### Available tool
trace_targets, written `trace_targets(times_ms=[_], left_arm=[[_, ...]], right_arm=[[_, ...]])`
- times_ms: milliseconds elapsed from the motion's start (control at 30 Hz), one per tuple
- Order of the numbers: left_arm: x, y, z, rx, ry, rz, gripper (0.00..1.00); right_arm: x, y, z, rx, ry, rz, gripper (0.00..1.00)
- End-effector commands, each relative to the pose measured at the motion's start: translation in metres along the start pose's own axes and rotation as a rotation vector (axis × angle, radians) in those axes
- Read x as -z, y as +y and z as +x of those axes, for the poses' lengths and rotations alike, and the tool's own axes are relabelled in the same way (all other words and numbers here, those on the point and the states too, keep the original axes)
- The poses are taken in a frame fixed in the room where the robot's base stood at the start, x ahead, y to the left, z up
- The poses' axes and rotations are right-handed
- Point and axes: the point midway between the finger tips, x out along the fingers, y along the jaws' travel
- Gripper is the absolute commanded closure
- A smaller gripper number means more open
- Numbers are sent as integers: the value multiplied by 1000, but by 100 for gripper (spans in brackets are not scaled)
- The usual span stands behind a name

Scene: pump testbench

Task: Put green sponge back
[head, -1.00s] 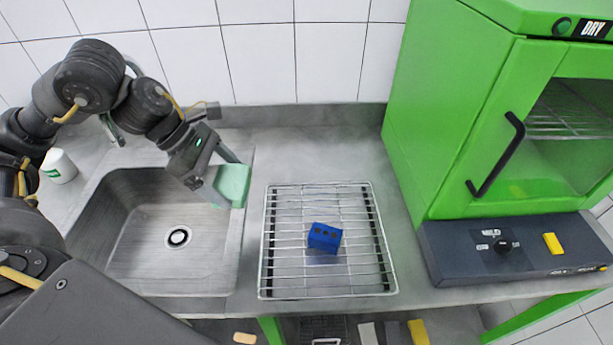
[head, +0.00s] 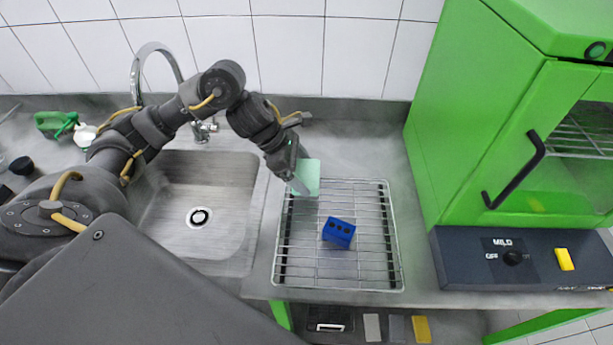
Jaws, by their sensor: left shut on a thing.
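The green sponge (head: 309,174) is a pale green block held upright at the back left corner of the wire rack (head: 365,281). My left gripper (head: 298,183) is shut on it, with the arm reaching in from the left across the sink. I cannot tell whether the sponge touches the rack. My right gripper is not in view.
A blue block with holes (head: 339,232) sits on the rack. The steel sink (head: 210,245) with its faucet (head: 150,65) is to the left. A green dryer cabinet (head: 450,130) stands at right. Below the counter lie a grey pad (head: 372,327) and a yellow pad (head: 420,329).

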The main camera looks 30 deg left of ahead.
Motion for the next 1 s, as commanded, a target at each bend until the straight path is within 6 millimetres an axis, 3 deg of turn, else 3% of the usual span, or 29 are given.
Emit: trace_targets(times_ms=[333, 600, 1000], left_arm=[[-2, 5, 18, 3, 0, -2, 36], [15, 6, 42, 1, 1, -1, 36], [17, 6, 47, 0, 0, 2, 36]], right_arm=[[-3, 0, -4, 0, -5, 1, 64], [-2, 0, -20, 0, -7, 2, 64], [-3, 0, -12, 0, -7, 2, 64]])
